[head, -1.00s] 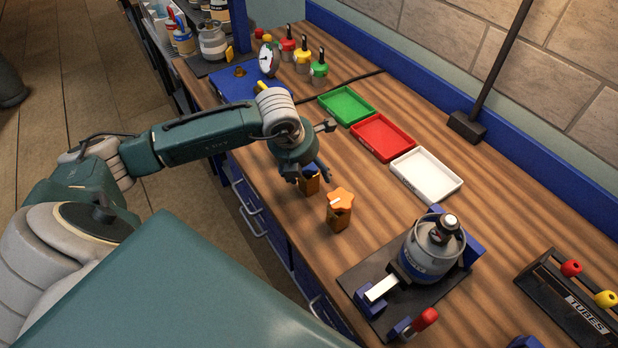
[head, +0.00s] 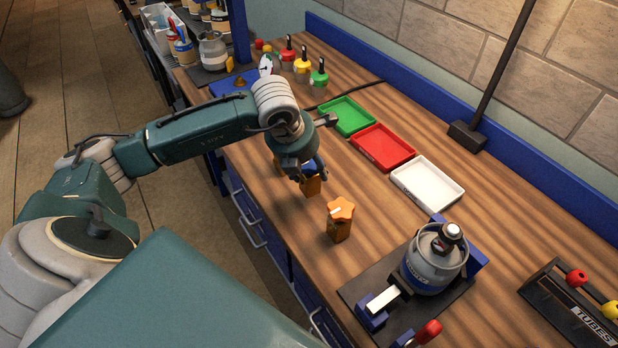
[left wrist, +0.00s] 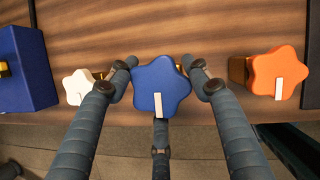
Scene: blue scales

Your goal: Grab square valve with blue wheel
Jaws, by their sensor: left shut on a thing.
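The square valve has a brass-orange body (head: 311,187) under my left gripper (head: 312,176) in the head view. Its blue star-shaped wheel (left wrist: 160,84) fills the middle of the left wrist view, with a pale mark on it. My left gripper (left wrist: 162,88) is shut on this valve, its fingers on both sides and one below the wheel. The gripper mostly hides the wheel in the head view. I cannot tell whether the valve still touches the bench. My right gripper is not in view.
A valve with an orange wheel (head: 341,208) stands nearby; a white-wheeled one (left wrist: 80,86) is on the other side. Green (head: 347,116), red (head: 382,147) and white (head: 428,184) trays lie behind. A grey canister (head: 435,260) sits in a fixture at the front right.

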